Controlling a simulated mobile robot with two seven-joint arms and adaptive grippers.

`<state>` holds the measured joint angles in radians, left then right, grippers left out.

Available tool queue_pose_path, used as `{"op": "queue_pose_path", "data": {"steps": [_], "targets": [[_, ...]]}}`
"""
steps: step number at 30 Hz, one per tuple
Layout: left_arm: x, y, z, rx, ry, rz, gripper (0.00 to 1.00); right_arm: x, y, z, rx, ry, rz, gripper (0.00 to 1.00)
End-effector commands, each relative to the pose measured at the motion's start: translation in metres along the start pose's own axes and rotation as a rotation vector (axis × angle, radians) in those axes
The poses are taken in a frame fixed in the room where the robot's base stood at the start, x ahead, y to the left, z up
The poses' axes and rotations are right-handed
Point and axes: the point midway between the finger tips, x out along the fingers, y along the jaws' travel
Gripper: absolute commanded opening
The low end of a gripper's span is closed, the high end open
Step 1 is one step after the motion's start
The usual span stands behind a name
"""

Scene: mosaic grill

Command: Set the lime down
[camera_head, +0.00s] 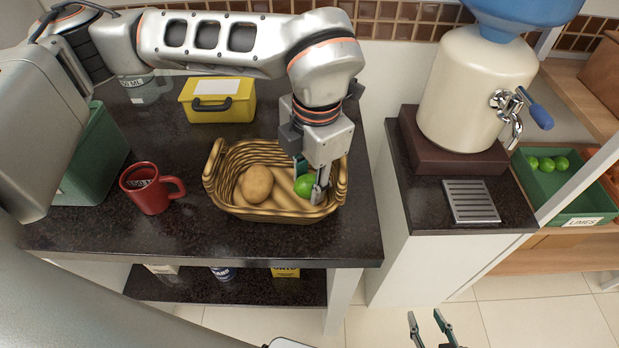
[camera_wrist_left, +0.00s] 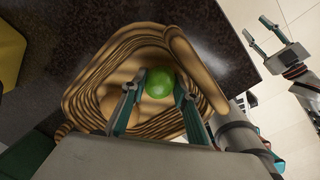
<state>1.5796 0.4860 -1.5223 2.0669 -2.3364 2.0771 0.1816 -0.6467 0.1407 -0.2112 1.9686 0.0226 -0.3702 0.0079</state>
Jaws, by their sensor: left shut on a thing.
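The green lime (camera_head: 303,187) is between the fingers of my left gripper (camera_head: 310,186), inside the right part of a woven basket (camera_head: 275,212). In the left wrist view the lime (camera_wrist_left: 159,83) sits between the fingertips, with the basket (camera_wrist_left: 95,78) around it below. I cannot tell whether the lime touches the basket floor. A brown potato (camera_head: 257,183) lies in the basket, left of the lime. My right gripper (camera_head: 431,318) is open and empty, low over the floor in front of the counter; it also shows in the left wrist view (camera_wrist_left: 262,32).
A red mug (camera_head: 148,190) stands left of the basket and a yellow box (camera_head: 218,101) behind it. A green container (camera_head: 95,160) is at the far left. A drink dispenser (camera_head: 478,85) stands right. A green crate (camera_head: 540,192) holds limes. The counter's front strip is clear.

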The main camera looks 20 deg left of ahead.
Motion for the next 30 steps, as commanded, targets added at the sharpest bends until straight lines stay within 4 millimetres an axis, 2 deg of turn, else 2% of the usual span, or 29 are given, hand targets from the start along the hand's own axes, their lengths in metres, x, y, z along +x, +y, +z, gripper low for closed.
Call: {"op": "queue_pose_path", "data": {"steps": [8, 9, 10, 23, 26, 30], "targets": [[0.003, 0.000, 0.000, 0.000, 0.000, 0.000, 0.08, 0.001, -0.001, 0.003, 0.000, -0.002, 0.000, 0.36], [0.002, 0.000, 0.000, -0.001, 0.000, 0.000, 0.40, 0.001, 0.000, 0.002, -0.001, -0.001, 0.000, 0.36], [0.002, 0.000, 0.000, -0.001, 0.000, 0.000, 0.46, 0.001, 0.000, 0.002, -0.001, -0.002, 0.000, 0.36], [-0.004, 0.001, 0.001, -0.001, -0.002, 0.001, 0.46, 0.000, 0.001, -0.002, 0.000, 0.002, 0.001, 0.36], [-0.016, 0.001, 0.001, -0.002, -0.004, 0.003, 0.46, 0.000, 0.000, -0.002, 0.001, 0.002, 0.001, 0.36], [-0.043, 0.001, 0.002, -0.002, -0.006, 0.004, 0.46, 0.000, 0.000, -0.001, 0.002, 0.002, 0.001, 0.36]]}}
